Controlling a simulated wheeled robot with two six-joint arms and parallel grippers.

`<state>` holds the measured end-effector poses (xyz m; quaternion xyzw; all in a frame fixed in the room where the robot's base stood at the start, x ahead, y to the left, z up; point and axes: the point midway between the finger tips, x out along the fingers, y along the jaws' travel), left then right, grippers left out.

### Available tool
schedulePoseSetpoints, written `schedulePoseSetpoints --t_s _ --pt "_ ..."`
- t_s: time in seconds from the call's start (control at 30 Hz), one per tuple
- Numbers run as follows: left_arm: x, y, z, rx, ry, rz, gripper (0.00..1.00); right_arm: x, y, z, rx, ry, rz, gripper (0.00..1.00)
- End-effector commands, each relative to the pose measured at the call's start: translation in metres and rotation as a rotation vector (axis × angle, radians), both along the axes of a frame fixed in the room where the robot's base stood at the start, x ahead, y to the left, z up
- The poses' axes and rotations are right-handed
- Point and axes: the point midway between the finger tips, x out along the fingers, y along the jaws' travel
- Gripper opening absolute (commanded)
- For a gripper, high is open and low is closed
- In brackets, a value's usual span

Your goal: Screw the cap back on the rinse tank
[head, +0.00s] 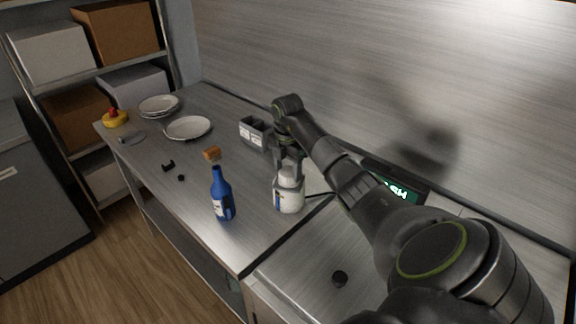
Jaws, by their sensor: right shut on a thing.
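A white tank (290,198) with a blue-marked label stands upright on the steel counter, near the middle of the head view. A pale cap (288,173) is at its top, directly under my right gripper. My right gripper (288,167) points down over the tank and is shut on the cap. The fingers partly hide the cap, so I cannot tell whether it is seated on the neck. My left gripper is not in view.
A blue bottle (222,196) stands left of the tank. A grey divided caddy (255,133), plates (188,127) and an orange sponge (212,153) lie farther back.

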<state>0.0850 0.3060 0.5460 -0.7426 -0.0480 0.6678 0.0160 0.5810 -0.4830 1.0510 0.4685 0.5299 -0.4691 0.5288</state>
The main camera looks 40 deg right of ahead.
Motion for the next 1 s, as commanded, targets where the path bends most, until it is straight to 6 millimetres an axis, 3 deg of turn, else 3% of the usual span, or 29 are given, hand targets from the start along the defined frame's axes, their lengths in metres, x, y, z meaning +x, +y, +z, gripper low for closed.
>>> schedulePoseSetpoints --t_s 0.4,0.8,1.0 --pt "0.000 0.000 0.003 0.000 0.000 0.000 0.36 0.001 -0.001 0.002 -0.002 -0.003 -0.044 0.32" --pt "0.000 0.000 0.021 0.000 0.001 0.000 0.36 0.004 -0.001 0.003 -0.003 -0.003 -0.389 0.32" --pt "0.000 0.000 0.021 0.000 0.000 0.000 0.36 0.004 -0.001 0.002 -0.003 -0.005 -0.429 0.32"
